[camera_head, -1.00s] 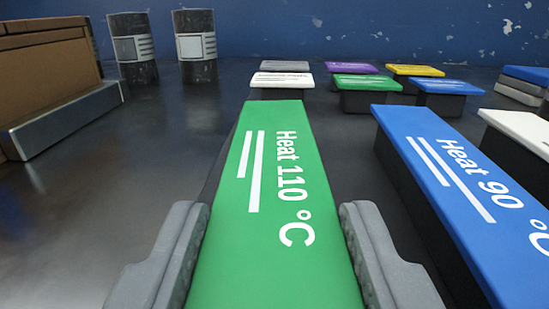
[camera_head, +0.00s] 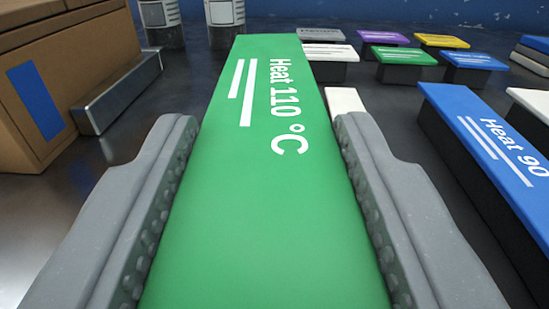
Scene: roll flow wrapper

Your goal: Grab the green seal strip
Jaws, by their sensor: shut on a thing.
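The green seal strip (camera_head: 262,190) is a long bar with a green top, marked "Heat 110 °C" and white lines in white print. It runs away from me up the middle of the head view. My gripper (camera_head: 262,215) is shut on it, with one grey ridged finger against each long side. The strip's near end runs out of the bottom of the view. Its underside is hidden, so I cannot tell how far it is above the dark surface.
A blue "Heat 90" strip (camera_head: 490,140) lies to the right. Behind it are small blocks with green (camera_head: 404,55), purple (camera_head: 383,38), yellow (camera_head: 443,41) and blue (camera_head: 474,60) tops. A white-topped block (camera_head: 330,52) is beyond the strip. Brown boxes (camera_head: 75,70) and a grey bar (camera_head: 118,92) stand left.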

